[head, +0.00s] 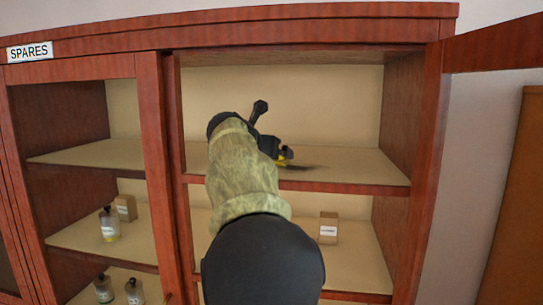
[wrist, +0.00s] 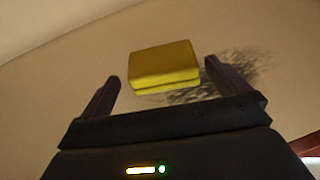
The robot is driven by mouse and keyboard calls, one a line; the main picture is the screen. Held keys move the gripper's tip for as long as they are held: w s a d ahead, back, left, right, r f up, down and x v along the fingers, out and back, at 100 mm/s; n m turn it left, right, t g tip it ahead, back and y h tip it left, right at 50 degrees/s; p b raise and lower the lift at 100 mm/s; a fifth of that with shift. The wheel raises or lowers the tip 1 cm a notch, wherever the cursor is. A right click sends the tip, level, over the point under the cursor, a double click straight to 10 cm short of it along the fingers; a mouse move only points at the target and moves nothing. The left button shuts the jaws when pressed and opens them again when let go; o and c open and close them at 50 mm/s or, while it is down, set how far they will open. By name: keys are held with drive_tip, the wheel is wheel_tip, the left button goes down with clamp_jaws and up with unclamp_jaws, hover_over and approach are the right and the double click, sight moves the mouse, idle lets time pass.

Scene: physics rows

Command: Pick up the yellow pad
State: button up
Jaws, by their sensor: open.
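The yellow pad (wrist: 163,65) is a flat rectangular block on the shelf board in the wrist view. It lies just past and between the two fingers of my gripper (wrist: 160,88), which is open and empty. The pad looks free of both fingers. In the head view only a small yellow bit of the pad (head: 287,152) shows beside my gripper (head: 280,153); my arm and gripper hide the rest.
A small labelled box (head: 328,228) stands on the shelf below. Bottles (head: 109,224) stand in the left bay. An open door (head: 495,45) juts out at the upper right.

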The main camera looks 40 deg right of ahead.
drive_tip(key=p+x, duration=0.1)
drive_tip(key=x, duration=0.2)
drive_tip(key=shift+d+f, duration=0.1)
drive_tip(key=shift+d, duration=0.3)
drive_tip(key=shift+w+d+f, duration=0.15)
drive_tip(key=shift+w, duration=0.05)
drive_tip(key=shift+s, duration=0.1)
drive_tip(key=c, duration=0.9)
drive_tip(key=shift+c, duration=0.2)
